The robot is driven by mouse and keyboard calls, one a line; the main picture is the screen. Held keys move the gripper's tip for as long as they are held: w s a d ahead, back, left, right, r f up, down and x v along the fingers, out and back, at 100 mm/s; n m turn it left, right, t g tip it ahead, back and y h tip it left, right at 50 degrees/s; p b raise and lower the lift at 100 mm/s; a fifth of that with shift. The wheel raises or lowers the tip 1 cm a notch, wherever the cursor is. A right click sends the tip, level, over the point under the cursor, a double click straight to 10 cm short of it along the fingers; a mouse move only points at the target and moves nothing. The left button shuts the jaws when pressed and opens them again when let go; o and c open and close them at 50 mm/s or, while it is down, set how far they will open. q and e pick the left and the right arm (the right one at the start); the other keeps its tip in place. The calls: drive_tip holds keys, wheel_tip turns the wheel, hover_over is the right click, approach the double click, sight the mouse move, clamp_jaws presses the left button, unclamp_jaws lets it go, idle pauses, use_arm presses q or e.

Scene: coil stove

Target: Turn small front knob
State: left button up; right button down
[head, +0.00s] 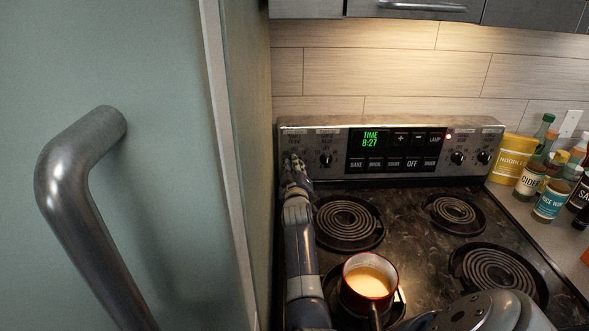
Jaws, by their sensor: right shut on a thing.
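The stove's control panel (340,172) runs along the back of the coil stove. My right gripper (294,163) is at its far left end, shut on the leftmost knob, which it mostly hides. A second knob (326,160) is just right of my gripper, with its pointer roughly upright. Two more knobs, one (457,157) and another (484,157), are at the panel's right end. The labels above the knobs are too small to read. My left gripper is not in view.
A red pot (368,284) with light liquid stands on the front left burner, close beside my right forearm. A tall cabinet or fridge side with a large handle (75,190) borders the left. Several bottles and a yellow container (512,155) stand right of the stove.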

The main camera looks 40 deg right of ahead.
drive_tip(key=shift+d+n, duration=0.1)
drive_tip(key=shift+n, duration=0.7)
drive_tip(key=shift+r, duration=0.1)
drive_tip(key=c, duration=1.7)
unclamp_jaws()
drive_tip(key=shift+o, duration=0.5)
drive_tip(key=shift+d+f, duration=0.2)
drive_tip(key=shift+a, duration=0.1)
